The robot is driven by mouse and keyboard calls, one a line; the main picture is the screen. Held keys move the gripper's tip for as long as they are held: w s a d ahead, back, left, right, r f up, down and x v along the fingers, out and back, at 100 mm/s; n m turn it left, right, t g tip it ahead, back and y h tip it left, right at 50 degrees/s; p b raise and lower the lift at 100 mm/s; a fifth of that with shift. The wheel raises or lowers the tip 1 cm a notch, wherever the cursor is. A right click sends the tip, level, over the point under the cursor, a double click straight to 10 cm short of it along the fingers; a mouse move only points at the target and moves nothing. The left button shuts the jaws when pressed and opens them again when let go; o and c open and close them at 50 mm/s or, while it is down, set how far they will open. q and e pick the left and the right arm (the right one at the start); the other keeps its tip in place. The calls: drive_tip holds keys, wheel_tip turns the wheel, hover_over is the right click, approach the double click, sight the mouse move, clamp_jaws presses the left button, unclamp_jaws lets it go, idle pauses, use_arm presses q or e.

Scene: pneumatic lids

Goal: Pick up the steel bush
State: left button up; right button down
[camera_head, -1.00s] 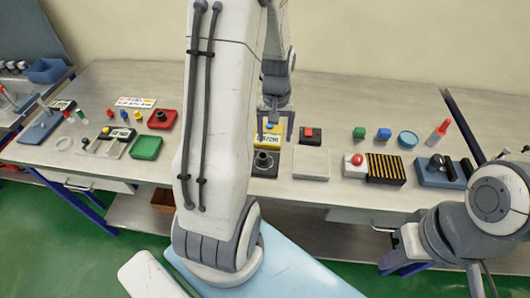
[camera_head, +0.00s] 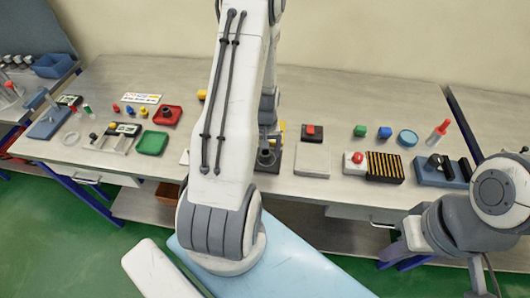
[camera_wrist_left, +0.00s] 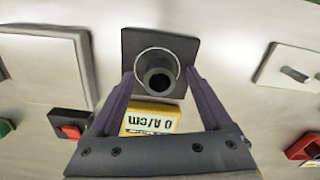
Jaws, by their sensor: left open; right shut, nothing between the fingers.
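The steel bush (camera_wrist_left: 158,76) is a dark, hollow upright cylinder with a thin bright ring around it, on a dark square base (camera_wrist_left: 185,48). In the head view the bush (camera_head: 266,157) is partly covered by my left arm. My left gripper (camera_wrist_left: 160,82) is open, with one finger on each side of the bush in the wrist view. I cannot tell whether the fingers touch it or how far above it they are. In the head view the left gripper (camera_head: 269,138) is mostly hidden at the bush. My right arm shows at the lower right, but its gripper is out of view.
A yellow meter (camera_wrist_left: 150,118) is close to the left gripper. A pale square plate (camera_head: 311,161) and a red-buttoned dark block (camera_head: 312,132) stand to the right of the base. Red (camera_head: 167,115) and green (camera_head: 152,143) trays lie to the left.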

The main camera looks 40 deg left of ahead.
use_arm(q)
drive_tip(key=shift+f, duration=0.25)
drive_tip(key=c, duration=1.2)
clamp_jaws()
drive_tip(key=shift+r, duration=0.15)
